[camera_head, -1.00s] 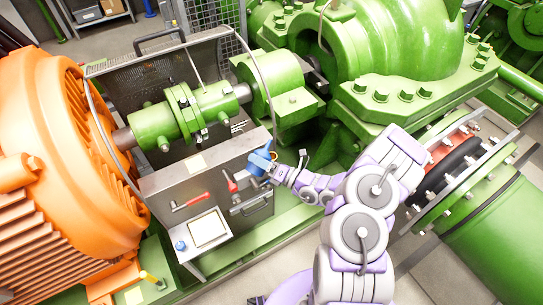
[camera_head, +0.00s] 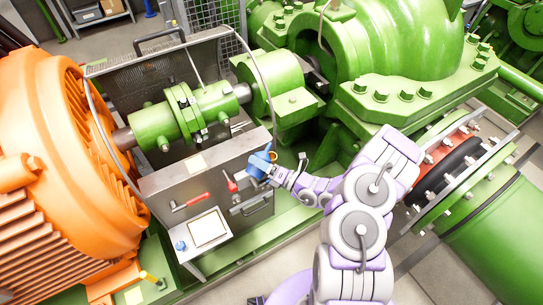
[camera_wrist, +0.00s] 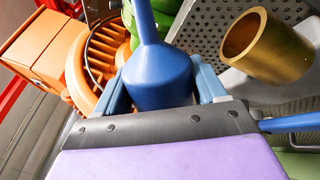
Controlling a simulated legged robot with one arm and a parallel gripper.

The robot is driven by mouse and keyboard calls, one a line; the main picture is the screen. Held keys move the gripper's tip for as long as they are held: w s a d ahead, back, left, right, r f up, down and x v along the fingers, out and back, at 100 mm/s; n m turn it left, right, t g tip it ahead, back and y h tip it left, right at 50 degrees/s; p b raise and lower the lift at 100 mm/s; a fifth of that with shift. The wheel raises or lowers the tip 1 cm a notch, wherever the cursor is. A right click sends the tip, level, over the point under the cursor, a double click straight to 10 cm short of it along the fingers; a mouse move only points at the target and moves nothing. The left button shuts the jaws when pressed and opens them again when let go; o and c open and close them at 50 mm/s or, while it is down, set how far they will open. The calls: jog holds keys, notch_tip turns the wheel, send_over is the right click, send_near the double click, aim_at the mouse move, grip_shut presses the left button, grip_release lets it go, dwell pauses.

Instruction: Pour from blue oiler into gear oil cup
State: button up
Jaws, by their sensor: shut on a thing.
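The blue oiler (camera_wrist: 158,75) has a rounded body and a long narrow spout that points up in the wrist view. My gripper (camera_wrist: 161,88) is shut on its body, one finger on each side. In the head view the oiler (camera_head: 260,163) is small, at the end of my arm beside the grey case. A brass cup (camera_wrist: 268,46), which looks like the gear oil cup, is open-mouthed and right of the oiler in the wrist view, apart from it. In the head view it seems to be the small brass spot (camera_head: 273,156) just right of the oiler. Its inside is dark.
The grey case (camera_head: 230,165) with red handles (camera_head: 190,201) stands below a green shaft coupling (camera_head: 170,120). A perforated guard (camera_head: 120,95) is behind the shaft. An orange motor (camera_head: 70,160) is left, and a large green pump housing (camera_head: 370,45) is right.

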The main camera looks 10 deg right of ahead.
jog(key=shift+s+a+f+m, duration=0.15)
jog(key=shift+f+m, duration=0.45)
jog(key=shift+f, duration=0.45)
dwell(0.5)
jog(key=shift+s+a+f+m, duration=0.1)
jog(key=shift+f+m, duration=0.15)
jog(key=shift+m, duration=0.65)
dwell(1.6)
jog(key=shift+a+r+m+t, duration=0.15)
jog(key=shift+r+m, duration=0.3)
jog(key=shift+m, duration=0.3)
jog(key=shift+d+r+m+t, duration=0.15)
jog(key=shift+r+m, duration=0.25)
jog(key=shift+m, duration=0.35)
dwell(2.4)
